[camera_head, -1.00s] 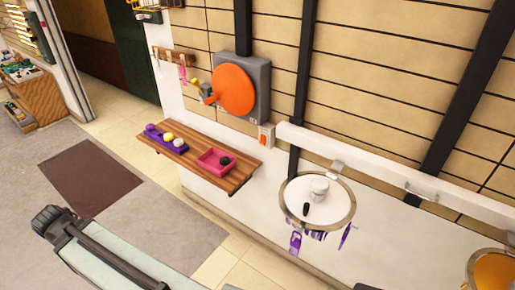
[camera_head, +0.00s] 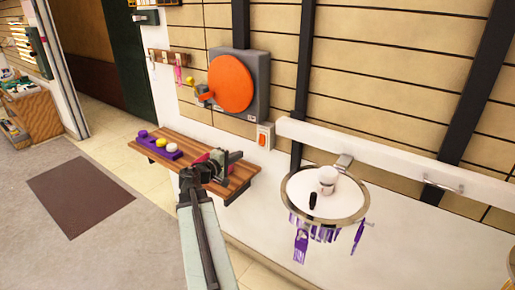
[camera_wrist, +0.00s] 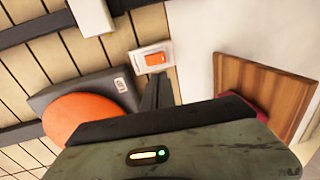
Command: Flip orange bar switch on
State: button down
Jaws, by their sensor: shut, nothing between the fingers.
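The orange bar switch (camera_head: 263,136) sits in a pale frame on the wall, right of the big orange disc. It also shows in the wrist view (camera_wrist: 154,59), at upper middle, with nothing covering it. My gripper (camera_head: 238,157) is over the right part of the wooden shelf, a little left of and below the switch in the head view. It looks apart from the switch. A dark finger (camera_wrist: 157,93) points up toward the switch in the wrist view. The gripper is shut and empty.
The orange disc (camera_head: 230,84) on a grey box is on the wall. A round white rack (camera_head: 300,196) with purple items hangs to the right.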

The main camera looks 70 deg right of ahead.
aim_at(262, 144)
jog(key=b+x, duration=0.2)
jog(key=x, duration=1.2)
jog(key=shift+w, duration=0.1)
jog(key=shift+d+f+b, duration=0.2)
jog(key=shift+d+b, duration=0.05)
jog(key=shift+b, duration=0.05)
jog(key=shift+a+r, duration=0.1)
jog(key=w+a+f+b, duration=0.2)
jog(key=w+a, duration=0.1)
jog(key=a, duration=1)
jog(key=shift+w+a, duration=0.2)
jog(key=shift+f, duration=0.1)
